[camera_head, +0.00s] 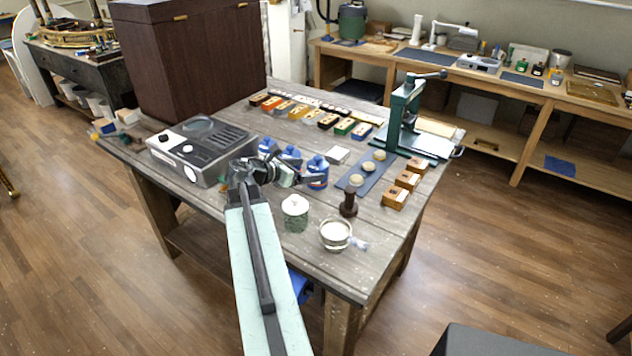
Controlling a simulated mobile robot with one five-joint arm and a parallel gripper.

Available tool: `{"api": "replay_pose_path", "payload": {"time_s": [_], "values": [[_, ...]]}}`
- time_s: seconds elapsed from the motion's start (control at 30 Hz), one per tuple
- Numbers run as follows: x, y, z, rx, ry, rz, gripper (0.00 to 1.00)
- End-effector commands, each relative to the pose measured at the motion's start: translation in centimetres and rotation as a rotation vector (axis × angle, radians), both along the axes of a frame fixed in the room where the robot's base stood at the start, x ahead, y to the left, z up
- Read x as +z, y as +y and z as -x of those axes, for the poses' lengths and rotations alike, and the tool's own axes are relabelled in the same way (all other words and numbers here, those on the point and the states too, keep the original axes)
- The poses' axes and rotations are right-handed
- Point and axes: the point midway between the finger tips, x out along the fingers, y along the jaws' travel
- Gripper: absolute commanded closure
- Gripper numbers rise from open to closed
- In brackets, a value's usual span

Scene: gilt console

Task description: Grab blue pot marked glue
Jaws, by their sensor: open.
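Several blue pots stand close together near the middle of the wooden table (262,232). The lettering is too small to read, so I cannot tell which is marked glue. My gripper (312,180) is open, at the front of the blue pots, pointing right. It overlaps the lower part of the right pot in the picture; I cannot tell whether it touches. Nothing shows between the jaws.
A grey appliance (205,150) is left of my wrist, with a dark cabinet (188,65) behind. A blue mat (352,183) and green press (402,115) are right.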

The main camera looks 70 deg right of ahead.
Motion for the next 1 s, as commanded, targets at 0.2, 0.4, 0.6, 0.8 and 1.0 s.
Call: {"api": "replay_pose_path", "payload": {"time_s": [0.2, 0.4, 0.6, 0.8, 1.0], "values": [[-0.9, -2.1, 1.7, -0.014, -0.002, 0.000, 0.12], [-1.9, -3.8, 2.6, -0.021, -0.003, 0.001, 0.12], [-3.1, -6.5, 3.9, -0.020, -0.003, 0.000, 0.12], [-2.9, -6.5, 4.1, -0.020, -0.003, 0.000, 0.12], [-2.9, -6.5, 4.1, -0.020, -0.003, 0.000, 0.65]]}}
